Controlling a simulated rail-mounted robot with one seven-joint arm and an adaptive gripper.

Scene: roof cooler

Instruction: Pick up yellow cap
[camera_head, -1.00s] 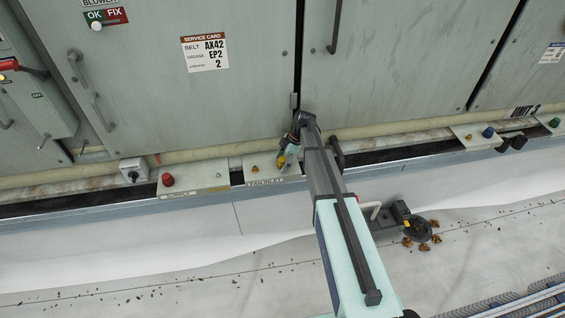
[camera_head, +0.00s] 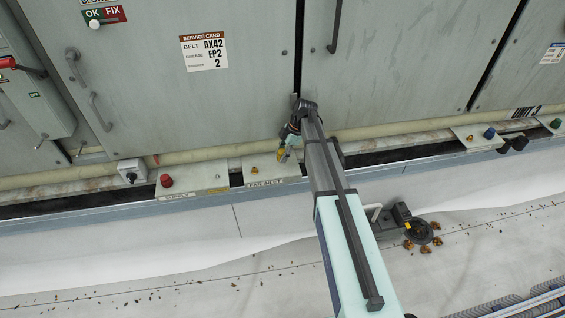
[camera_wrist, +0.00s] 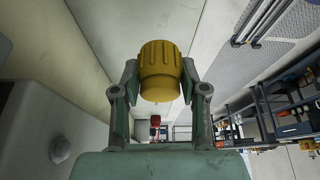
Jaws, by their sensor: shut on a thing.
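The yellow cap (camera_wrist: 160,70), ribbed around its side, is held between the two fingers of my gripper (camera_wrist: 160,85) in the wrist view. My gripper is shut on it. In the head view my gripper (camera_head: 285,152) is near the pipe along the foot of the cabinets, above the plate labelled FAN INLET (camera_head: 274,172). The cap (camera_head: 281,155) shows there only as a small yellow patch, partly hidden by the gripper. A small brass fitting (camera_head: 255,170) shows bare on the plate.
A red cap (camera_head: 167,181) sits on the SUPPLY plate to the left. A blue cap (camera_head: 489,132) and a green cap (camera_head: 554,122) are far right. Cabinet doors (camera_head: 190,110) stand close behind the gripper. A black round-based device (camera_head: 418,231) is on the floor.

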